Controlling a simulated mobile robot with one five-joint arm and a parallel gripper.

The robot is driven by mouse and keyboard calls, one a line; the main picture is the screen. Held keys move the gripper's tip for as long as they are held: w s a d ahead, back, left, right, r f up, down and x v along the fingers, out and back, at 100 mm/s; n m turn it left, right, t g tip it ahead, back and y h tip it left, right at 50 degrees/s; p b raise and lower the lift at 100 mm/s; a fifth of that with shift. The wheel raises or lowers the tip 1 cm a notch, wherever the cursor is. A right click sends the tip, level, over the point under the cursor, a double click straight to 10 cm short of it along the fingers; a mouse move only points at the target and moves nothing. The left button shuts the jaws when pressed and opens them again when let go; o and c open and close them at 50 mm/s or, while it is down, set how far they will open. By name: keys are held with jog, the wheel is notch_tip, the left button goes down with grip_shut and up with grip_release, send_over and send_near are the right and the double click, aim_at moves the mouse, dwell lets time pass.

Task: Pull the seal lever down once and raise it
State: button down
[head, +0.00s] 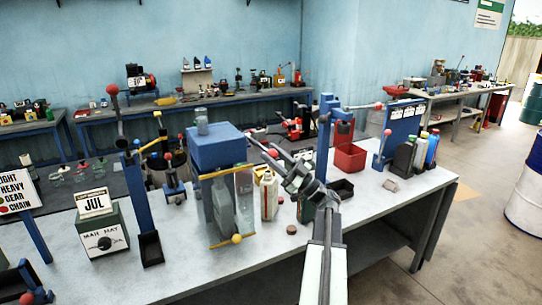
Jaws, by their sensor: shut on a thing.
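My gripper (281,164) reaches up and to the left over the middle of the grey bench. Its jaws are shut at a red ball knob (273,153), just right of the blue box-topped machine. A blue upright press (324,135) stands behind my arm, with a rod ending in a red ball (378,105) to the right. No lever in view carries a readable seal label.
The blue box machine (217,148) with clear panels and a white-and-red bottle (269,195) stand close left of my arm. Several jugs (416,153) and a red bin (349,158) stand to the right. Another red-knobbed lever (112,90) rises at left. The front right bench edge is clear.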

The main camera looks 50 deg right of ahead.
jog(key=shift+a+f+b, duration=0.1)
jog(key=shift+f+b, duration=1.05)
jog(key=shift+f, duration=0.55)
jog(key=c, duration=0.9)
grip_release()
jog(key=shift+w, duration=0.1)
jog(key=shift+c, duration=0.2)
jog(key=b+v, duration=0.4)
jog(key=v, duration=0.4)
jog(key=shift+b, duration=0.35)
